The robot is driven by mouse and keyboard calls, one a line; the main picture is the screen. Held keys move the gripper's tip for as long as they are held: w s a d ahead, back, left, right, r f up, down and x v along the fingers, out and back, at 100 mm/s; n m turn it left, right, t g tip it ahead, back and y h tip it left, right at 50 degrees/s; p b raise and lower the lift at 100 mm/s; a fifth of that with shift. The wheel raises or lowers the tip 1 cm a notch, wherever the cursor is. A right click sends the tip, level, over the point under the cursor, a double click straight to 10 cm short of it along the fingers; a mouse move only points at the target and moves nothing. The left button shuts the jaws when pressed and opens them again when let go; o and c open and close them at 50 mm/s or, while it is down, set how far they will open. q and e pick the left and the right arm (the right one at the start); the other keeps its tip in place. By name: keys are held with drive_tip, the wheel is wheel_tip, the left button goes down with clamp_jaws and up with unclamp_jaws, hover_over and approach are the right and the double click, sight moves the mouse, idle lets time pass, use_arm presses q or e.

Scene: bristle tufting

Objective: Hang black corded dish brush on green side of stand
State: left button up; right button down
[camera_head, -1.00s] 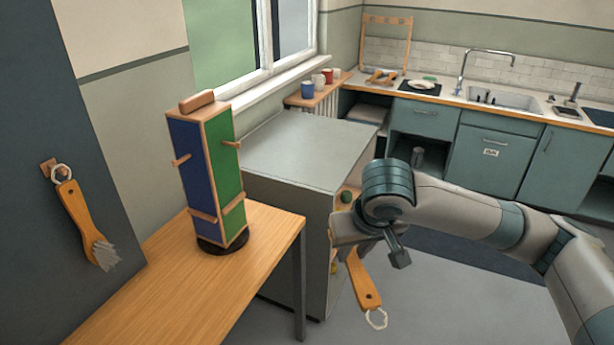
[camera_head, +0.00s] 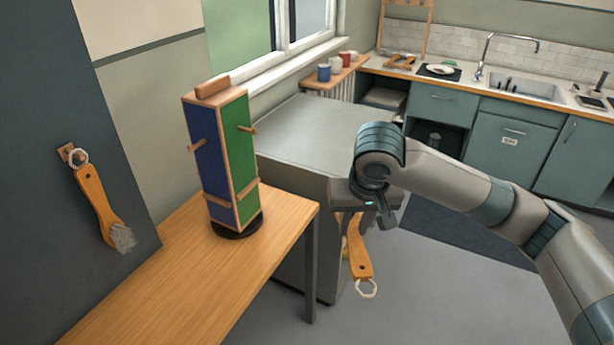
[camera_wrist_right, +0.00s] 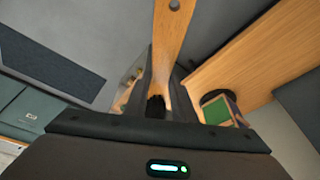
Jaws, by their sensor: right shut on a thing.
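The stand (camera_head: 222,160) is a tall wooden-edged block on a dark round base on the wooden table. Its blue side (camera_head: 207,165) faces left and its green side (camera_head: 242,155) faces right. A wooden peg (camera_head: 247,129) juts from the upper green side and is bare. My right gripper (camera_head: 352,208) is shut on a wooden-handled brush (camera_head: 359,252), right of the stand and beyond the table edge. The handle hangs down with a pale cord loop (camera_head: 366,289) at its lower end. In the right wrist view, dark bristles (camera_wrist_right: 156,106) show between the fingers. My left gripper is out of view.
The wooden table (camera_head: 190,275) has free room in front of the stand. A grey cabinet (camera_head: 325,130) stands behind my right gripper. Another wooden brush (camera_head: 95,200) with pale grey bristles hangs on the dark panel at left. Cups stand on a shelf behind.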

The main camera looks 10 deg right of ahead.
drive_tip(key=w+a+r+m+g+y+p, duration=0.2)
drive_tip(key=w+a+r+m+y+p, duration=0.15)
drive_tip(key=w+a+m, duration=0.2)
drive_tip(key=w+a+r+m+g+y+p, duration=0.2)
drive_tip(key=w+a+m+y+p, duration=0.15)
drive_tip(key=w+m, duration=0.3)
drive_tip(key=w+d+f+m+t+y+p, duration=0.2)
drive_tip(key=w+f+m+t+y+p, duration=0.1)
drive_tip(key=w+f+m+t+p, duration=0.4)
drive_tip(key=w+f+m+t, duration=0.1)
drive_tip(key=m+t, duration=0.1)
drive_tip(key=m, duration=0.1)
drive_tip(key=shift+m+t+p, duration=0.3)
drive_tip(key=shift+a, duration=0.15)
drive_tip(key=w+a+f+b, duration=0.1)
drive_tip(key=w+a+b, duration=0.5)
drive_tip(key=a+b, duration=0.2)
drive_tip(key=shift+w+a+f+b, duration=0.25)
drive_tip(key=shift+a+f+b, duration=0.1)
drive_tip(key=shift+a, duration=0.1)
idle(0.6)
